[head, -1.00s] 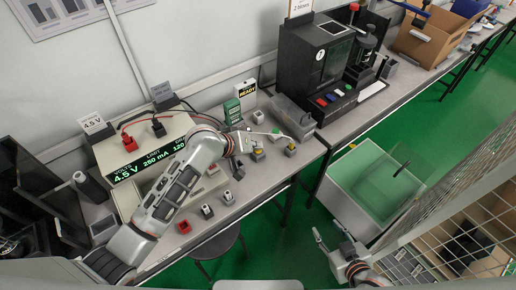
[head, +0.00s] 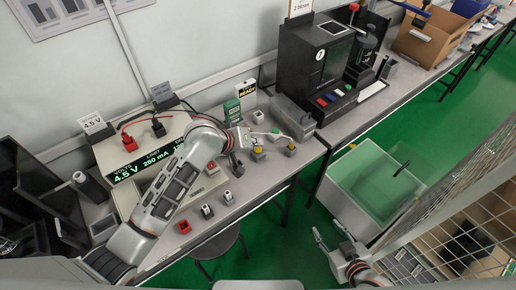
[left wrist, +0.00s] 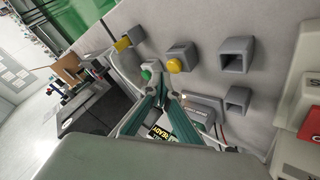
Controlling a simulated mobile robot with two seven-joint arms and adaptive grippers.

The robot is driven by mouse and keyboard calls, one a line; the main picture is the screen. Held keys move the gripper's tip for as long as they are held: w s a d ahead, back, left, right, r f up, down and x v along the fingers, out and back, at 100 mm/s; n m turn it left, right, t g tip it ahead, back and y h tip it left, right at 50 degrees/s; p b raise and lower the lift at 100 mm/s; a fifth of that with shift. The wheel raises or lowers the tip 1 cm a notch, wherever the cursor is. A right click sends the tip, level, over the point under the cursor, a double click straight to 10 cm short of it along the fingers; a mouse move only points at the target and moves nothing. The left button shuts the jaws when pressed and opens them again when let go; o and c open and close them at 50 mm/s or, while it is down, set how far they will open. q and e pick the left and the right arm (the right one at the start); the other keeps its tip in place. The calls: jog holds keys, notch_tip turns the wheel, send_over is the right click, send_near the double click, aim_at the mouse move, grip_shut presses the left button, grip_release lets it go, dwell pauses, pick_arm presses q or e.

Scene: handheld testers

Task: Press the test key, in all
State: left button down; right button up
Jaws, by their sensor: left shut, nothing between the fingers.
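Small grey blocks stand on the bench; two have yellow caps, one (head: 257,151) near my left gripper and one (head: 291,147) at the bench's front edge. A green-topped piece (head: 277,132) stands behind them. The left wrist view shows the nearer yellow cap (left wrist: 175,65), the other yellow cap (left wrist: 122,44) and the green top (left wrist: 146,73). My left gripper (left wrist: 164,84) is shut and empty, its tips appearing close to the green top and nearer yellow cap; I cannot tell whether they touch. My right gripper (head: 328,232) is open and empty, below the bench edge. No test key is clearly labelled.
A power supply (head: 120,150) reading 4.5 V stands left. Open grey blocks (head: 228,197) and a red one (head: 184,227) line the bench front. A dark machine (head: 310,65) stands behind right. A translucent green-topped bin (head: 375,180) and wire cage (head: 480,210) flank my right arm.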

aim_at(256, 150)
pick_arm(q)
jog(key=shift+r, duration=0.1)
jog(key=shift+r, duration=2.45)
